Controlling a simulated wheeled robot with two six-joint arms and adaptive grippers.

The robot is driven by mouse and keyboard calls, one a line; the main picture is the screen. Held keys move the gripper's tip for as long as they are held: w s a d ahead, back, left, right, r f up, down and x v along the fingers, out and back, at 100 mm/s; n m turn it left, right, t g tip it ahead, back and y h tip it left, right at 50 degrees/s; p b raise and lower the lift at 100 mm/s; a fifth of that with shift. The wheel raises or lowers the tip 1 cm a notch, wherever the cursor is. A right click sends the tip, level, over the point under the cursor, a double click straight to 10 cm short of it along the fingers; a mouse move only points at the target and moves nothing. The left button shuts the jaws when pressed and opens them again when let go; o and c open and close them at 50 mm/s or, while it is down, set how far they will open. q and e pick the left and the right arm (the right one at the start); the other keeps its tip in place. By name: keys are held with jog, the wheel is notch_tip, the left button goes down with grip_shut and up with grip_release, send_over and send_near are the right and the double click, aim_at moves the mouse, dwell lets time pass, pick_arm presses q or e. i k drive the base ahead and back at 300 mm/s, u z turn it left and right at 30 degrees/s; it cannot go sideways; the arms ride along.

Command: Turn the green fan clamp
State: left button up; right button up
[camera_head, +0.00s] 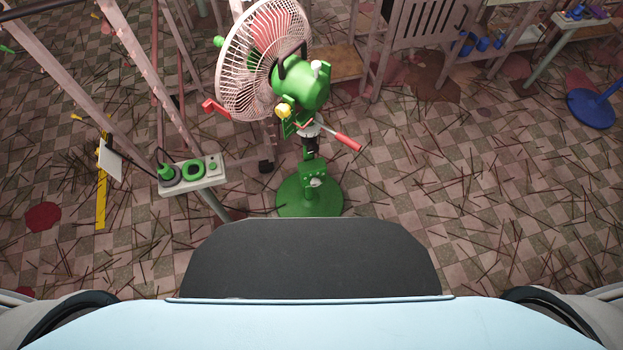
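A green fan (302,88) with a white wire cage (240,60) stands upright ahead of me on a round green base (310,196). At its neck, below the motor housing, is a green clamp-like part (290,128) with a yellow knob (283,111) beside it. A red-handled lever (345,140) sticks out to the right near the neck. I cannot tell exactly which part turns. Neither of my grippers is in view; only parts of my own body show along the bottom edge.
A small stand (213,180) with green rings is left of the fan, among slanted pale posts (130,50). A red-handled part (215,108) is by the cage. A blue round base (592,108) stands far right.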

aim_at(313, 147)
jog(key=z, duration=0.45)
jog(key=k, duration=0.35)
jog(key=u, duration=1.6)
